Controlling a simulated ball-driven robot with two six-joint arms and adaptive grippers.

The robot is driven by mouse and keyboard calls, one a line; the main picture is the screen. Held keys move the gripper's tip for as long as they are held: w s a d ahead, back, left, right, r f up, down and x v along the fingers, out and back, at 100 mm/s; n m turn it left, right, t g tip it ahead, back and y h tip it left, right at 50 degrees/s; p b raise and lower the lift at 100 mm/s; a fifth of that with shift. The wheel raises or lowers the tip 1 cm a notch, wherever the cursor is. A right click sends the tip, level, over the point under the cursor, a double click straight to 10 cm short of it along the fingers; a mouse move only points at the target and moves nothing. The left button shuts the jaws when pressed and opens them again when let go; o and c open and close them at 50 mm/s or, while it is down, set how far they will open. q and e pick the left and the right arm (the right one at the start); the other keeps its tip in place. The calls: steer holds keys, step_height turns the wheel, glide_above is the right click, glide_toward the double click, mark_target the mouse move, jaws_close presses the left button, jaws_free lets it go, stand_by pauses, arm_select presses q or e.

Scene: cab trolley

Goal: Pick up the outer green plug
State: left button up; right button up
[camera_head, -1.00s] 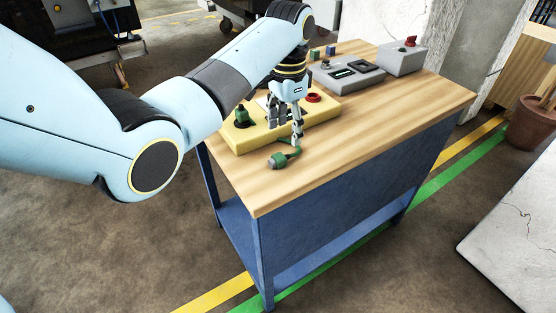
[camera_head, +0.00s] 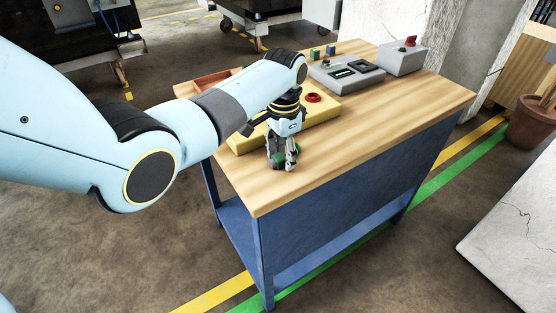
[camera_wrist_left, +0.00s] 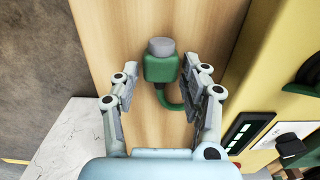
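The outer green plug (camera_wrist_left: 161,68), with a grey round end and a curved green cable, lies on the wooden tabletop beside the yellow box. In the head view it is mostly hidden behind my fingers. My left gripper (camera_head: 283,165) is low at the tabletop, pointing down over the plug. In the left wrist view my left gripper (camera_wrist_left: 161,66) is open, with one finger on each side of the plug and a narrow gap showing. My right gripper is not in view.
The yellow box (camera_head: 325,107) with a red ring (camera_head: 313,97) stands just behind the gripper. Another dark green part (camera_wrist_left: 308,74) shows on it in the wrist view. Grey control boxes (camera_head: 403,59) stand at the back right. The front and right tabletop (camera_head: 400,120) is clear.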

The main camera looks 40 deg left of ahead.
mark_target(283, 154)
arm_select(q)
jaws_close()
steer(key=shift+r, duration=0.1)
steer(key=shift+r, duration=0.2)
step_height(283, 154, up, 4)
steer(key=shift+w+f, duration=0.1)
steer(key=shift+f, duration=0.05)
steer(key=s+d+r, duration=0.2)
steer(key=d+r, duration=0.4)
steer(key=d, duration=0.5)
steer(key=shift+s+d+r, duration=0.25)
steer(key=shift+s+r, duration=0.05)
steer(key=shift+r, duration=0.1)
